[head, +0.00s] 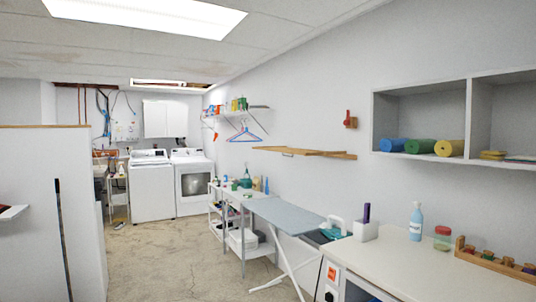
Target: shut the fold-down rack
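The fold-down rack, a flat wooden frame (303,151), is on the right-hand wall in the head view. It stands out from the wall roughly level, in the folded-down position, above the ironing board. Nothing seems to hang on it. Its hinges and the details of its wall mounting are too small to make out. My gripper is not in view.
An ironing board (285,217) and a white shelf cart (240,205) stand below the rack. A white counter (420,262) fills the right front. A partition (45,200) is at left. The concrete floor (165,260) between is clear toward the washing machines (152,187).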

